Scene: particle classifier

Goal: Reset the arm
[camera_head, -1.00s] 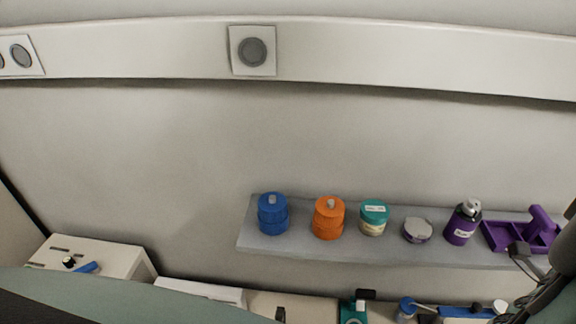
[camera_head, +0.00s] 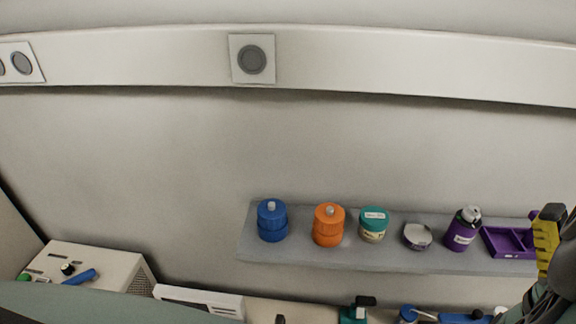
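Part of my arm, dark and jointed, shows at the lower right edge. A yellow and dark part, likely of my gripper (camera_head: 546,240), stands above it in front of the shelf's right end. Its fingertips cannot be made out clearly, so I cannot tell whether it is open, shut or holding anything. It hides part of the purple tray (camera_head: 510,242) behind it.
A grey wall shelf (camera_head: 340,258) bears a blue container (camera_head: 272,221), an orange container (camera_head: 328,225), a teal-lidded jar (camera_head: 374,225), a small round dish (camera_head: 417,236) and a purple bottle (camera_head: 463,230). A white box (camera_head: 105,262) stands at lower left.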

